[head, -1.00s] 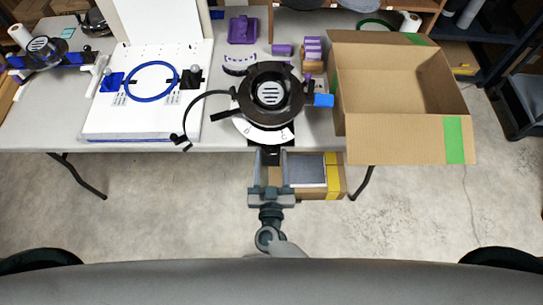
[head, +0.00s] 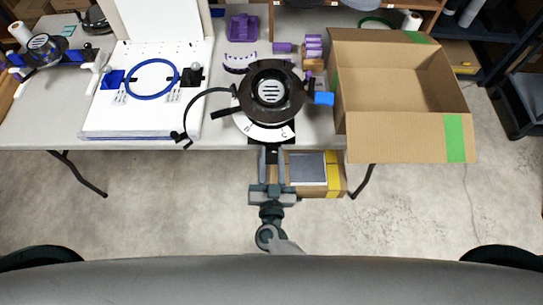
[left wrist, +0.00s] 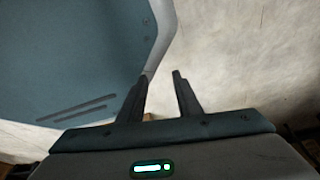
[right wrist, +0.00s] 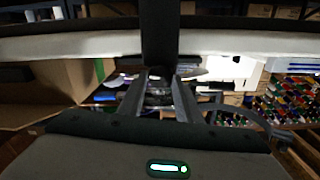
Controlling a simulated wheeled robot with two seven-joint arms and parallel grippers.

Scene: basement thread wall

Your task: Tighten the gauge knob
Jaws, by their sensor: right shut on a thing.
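The gauge (head: 268,92) is a black round device with a white lettered dial plate (head: 250,128) at the table's front edge in the head view. A small dark part, seemingly its knob (head: 272,154), shows below the plate. My right gripper (head: 272,158) comes up from below and is shut on this part. In the right wrist view, a dark upright piece (right wrist: 159,35) stands at the fingertips; the knob's shape and grip contact are unclear there. My left gripper (left wrist: 160,76) is open and empty in the left wrist view, out of the head view.
An open cardboard box (head: 395,135) stands right of the gauge. A white board with a blue ring (head: 152,95) lies left. A curved black arm (head: 198,103) reaches left from the gauge. Purple parts (head: 243,28) lie behind. Another box (head: 335,175) is below the table.

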